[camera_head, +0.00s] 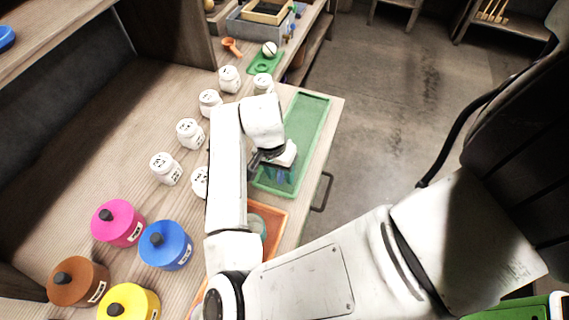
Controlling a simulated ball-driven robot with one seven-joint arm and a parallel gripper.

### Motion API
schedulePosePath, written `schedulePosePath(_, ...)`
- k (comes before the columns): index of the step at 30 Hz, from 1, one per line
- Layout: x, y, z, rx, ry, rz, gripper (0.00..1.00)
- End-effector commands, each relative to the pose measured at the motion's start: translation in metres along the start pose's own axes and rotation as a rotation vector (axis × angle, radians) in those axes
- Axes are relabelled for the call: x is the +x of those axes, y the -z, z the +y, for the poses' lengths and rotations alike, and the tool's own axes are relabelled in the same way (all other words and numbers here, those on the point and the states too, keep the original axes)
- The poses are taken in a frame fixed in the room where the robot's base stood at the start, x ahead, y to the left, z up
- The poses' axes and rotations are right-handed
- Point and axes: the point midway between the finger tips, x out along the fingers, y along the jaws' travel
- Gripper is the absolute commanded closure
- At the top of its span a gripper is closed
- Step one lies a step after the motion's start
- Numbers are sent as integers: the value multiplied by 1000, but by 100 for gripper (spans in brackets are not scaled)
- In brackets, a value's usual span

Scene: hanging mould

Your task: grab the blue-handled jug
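My gripper (272,161) is over the near half of a green tray (309,125) at the bench's right edge. Small bluish shapes (277,174) show just below it, against the tray. I cannot tell whether they are part of a jug or of my fingers. The fingers are too small and covered to tell open from shut. No jug with a blue handle can be made out clearly. A blue lidded pot (166,245) with a dark knob stands at the lower left.
Pink (118,223), brown (78,282) and yellow (129,302) pots stand near the blue one. Several white jars (189,133) line the bench left of my arm. An orange tray (272,229) lies partly under my arm. Open floor (385,125) is to the right.

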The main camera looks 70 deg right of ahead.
Motion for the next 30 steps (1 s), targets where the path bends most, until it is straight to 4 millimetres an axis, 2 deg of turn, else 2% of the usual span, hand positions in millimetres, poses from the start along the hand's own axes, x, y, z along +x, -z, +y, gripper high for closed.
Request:
schedulePosePath(2, 0, 0, 0, 0, 0, 0, 62)
schedulePosePath(14, 0, 0, 0, 0, 0, 0, 100)
schedulePosePath(30, -1, 0, 0, 0, -1, 0, 100)
